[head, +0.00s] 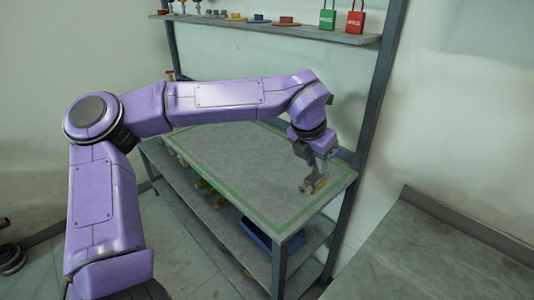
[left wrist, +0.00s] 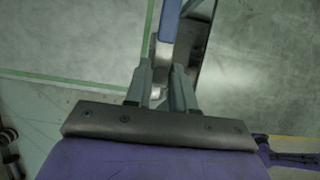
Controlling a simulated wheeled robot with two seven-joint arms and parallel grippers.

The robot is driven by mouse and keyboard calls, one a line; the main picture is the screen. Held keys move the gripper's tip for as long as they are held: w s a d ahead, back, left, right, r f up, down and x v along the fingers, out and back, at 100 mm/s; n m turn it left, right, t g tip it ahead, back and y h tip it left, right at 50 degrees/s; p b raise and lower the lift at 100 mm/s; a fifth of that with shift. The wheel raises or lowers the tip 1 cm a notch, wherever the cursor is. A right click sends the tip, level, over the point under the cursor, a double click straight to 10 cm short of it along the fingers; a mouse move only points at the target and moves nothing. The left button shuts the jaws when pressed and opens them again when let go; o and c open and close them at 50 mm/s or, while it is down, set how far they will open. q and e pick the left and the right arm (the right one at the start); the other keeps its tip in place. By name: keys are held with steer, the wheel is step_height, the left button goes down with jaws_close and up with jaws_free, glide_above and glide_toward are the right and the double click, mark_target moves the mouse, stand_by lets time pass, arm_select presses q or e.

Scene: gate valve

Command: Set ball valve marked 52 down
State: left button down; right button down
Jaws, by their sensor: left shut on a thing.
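My left gripper (head: 320,166) is at the right end of the workbench. In the left wrist view, the fingers (left wrist: 162,85) close around a grey metal part of the valve (left wrist: 160,50). The fingers hide part of it, and no number 52 is readable. My right gripper is not in view.
Bare bench top lies left of the valve, inside a green border line. A dark post (head: 368,110) stands at the bench's right back. A shelf (head: 270,30) above holds padlocks (head: 355,20) and small fittings. A blue bin (head: 262,236) is below.

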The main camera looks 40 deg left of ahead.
arm_select(q)
steer(key=w+a+f+b, duration=0.2)
steer(key=a+f, duration=0.1)
steer(key=f, duration=0.1)
steer(key=w+a+f+b, duration=0.2)
steer(key=a+f, duration=0.2)
steer(key=w+a+f+b, duration=0.2)
steer(key=a+f, duration=0.2)
steer(key=shift+a+f, duration=0.25)
steer(key=shift+f, duration=0.15)
steer(key=shift+w+r+p, duration=0.1)
steer(key=shift+w+p, duration=0.05)
steer(key=shift+p, duration=0.15)
steer(key=c, duration=1)
jaws_free()
steer(key=shift+o, duration=0.2)
